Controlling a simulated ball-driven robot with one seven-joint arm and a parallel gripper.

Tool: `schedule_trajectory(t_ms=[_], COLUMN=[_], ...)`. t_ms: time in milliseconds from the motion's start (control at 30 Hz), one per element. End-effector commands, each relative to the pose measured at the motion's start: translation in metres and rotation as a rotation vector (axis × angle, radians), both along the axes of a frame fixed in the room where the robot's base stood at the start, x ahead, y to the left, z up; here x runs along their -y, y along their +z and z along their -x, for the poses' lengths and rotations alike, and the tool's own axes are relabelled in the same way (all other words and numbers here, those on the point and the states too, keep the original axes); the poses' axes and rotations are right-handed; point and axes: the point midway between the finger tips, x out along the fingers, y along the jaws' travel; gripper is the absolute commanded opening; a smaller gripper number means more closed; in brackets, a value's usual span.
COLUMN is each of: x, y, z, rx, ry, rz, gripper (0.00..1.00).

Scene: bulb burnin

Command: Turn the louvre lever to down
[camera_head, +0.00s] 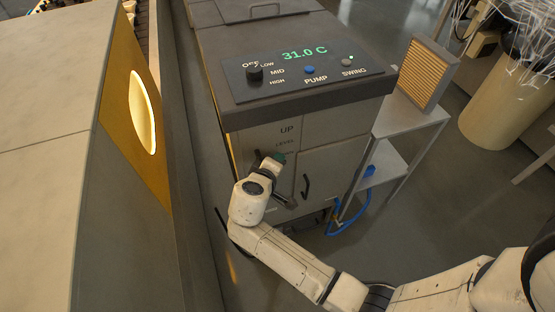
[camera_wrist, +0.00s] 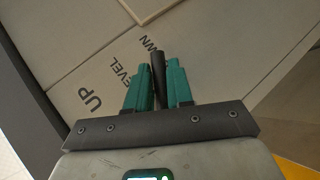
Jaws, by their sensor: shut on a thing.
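The louvre lever (camera_wrist: 158,72) is a dark, slim bar between the two teal fingers of my gripper (camera_wrist: 157,85) in the wrist view. My gripper is shut on it. The lever's pivot is hidden, so its exact angle cannot be told. The panel shows UP, LEVEL and a partly covered word ending in WN. In the wrist view the lever's tip lies near that last word. In the head view my gripper (camera_head: 278,158) is at the cabinet front, below UP and LEVEL, and the lever is hidden by it.
The grey cooler cabinet (camera_head: 325,116) has a top panel (camera_head: 306,75) reading 31.0 C, with a knob and two buttons. A dark door handle (camera_head: 306,187) is right of my gripper. A stand (camera_head: 412,121) holds a slatted filter (camera_head: 425,72). A blue hose (camera_head: 350,228) hangs below.

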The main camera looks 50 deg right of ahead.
Motion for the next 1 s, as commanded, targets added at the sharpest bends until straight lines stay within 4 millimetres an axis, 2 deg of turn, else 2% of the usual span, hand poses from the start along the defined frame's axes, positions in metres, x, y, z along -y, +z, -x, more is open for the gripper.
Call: schedule_trajectory(t_ms=[333,867,900,1000], x=[-0.0034,-0.0042,-0.0042,-0.0041], y=[-0.0060,-0.0082,-0.0082,-0.0080], z=[-0.0021,-0.0025,-0.0025,-0.0025], rx=[0.080,0.094,0.093,0.093], ry=[0.000,0.001,0.001,0.001], rz=[-0.120,-0.142,-0.141,-0.141], gripper=[0.00,0.00,0.24,0.34])
